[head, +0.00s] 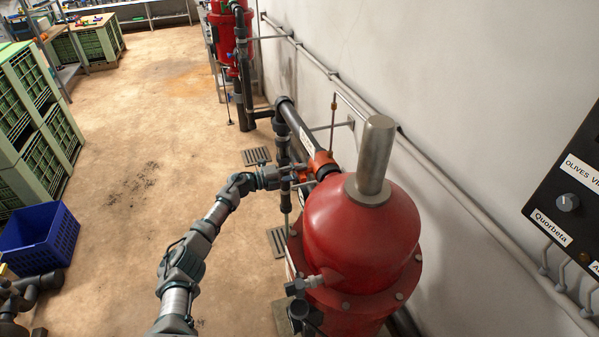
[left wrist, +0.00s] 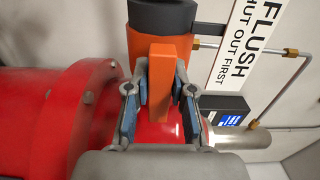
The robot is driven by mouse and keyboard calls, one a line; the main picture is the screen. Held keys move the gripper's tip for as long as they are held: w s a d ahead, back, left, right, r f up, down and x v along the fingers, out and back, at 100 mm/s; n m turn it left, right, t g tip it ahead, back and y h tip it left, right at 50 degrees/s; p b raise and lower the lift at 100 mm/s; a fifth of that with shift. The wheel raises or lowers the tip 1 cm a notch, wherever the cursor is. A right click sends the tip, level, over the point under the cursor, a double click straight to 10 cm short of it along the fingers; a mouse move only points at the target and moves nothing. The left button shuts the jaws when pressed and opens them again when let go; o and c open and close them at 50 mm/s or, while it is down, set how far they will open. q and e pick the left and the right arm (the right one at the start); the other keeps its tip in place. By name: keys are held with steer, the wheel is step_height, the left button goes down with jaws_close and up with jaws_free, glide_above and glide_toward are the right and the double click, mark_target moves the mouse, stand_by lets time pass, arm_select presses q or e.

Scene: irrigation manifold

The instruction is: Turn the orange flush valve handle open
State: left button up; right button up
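The orange flush valve handle (left wrist: 163,85) is a flat bar, upright in the left wrist view, in front of an orange valve body (left wrist: 185,48). In the head view the orange valve (head: 322,164) sits on the dark pipe behind the red filter tank (head: 360,235). My left gripper (head: 289,178) reaches the valve from the left. In the left wrist view its fingers (left wrist: 161,88) lie on both sides of the handle, tips close against it; it looks shut on the bar. The handle's far end is hidden in the head view. My right gripper is not in view.
A white sign reading FLUSH (left wrist: 245,40) and a thin metal pipe (left wrist: 290,85) are beside the valve. A silver cylinder (head: 375,155) rises from the tank top. The wall is close on the right. A blue crate (head: 40,240) stands left; the floor between is clear.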

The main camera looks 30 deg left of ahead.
arm_select(q)
steer(key=o, duration=0.4)
steer(key=shift+w+a, duration=0.1)
steer(key=shift+a, duration=0.1)
steer(key=shift+a+f, duration=0.1)
steer(key=shift+f, duration=0.05)
steer(key=v, duration=1.2)
steer(key=shift+w+a+f, duration=0.1)
steer(key=shift+a+f, duration=0.05)
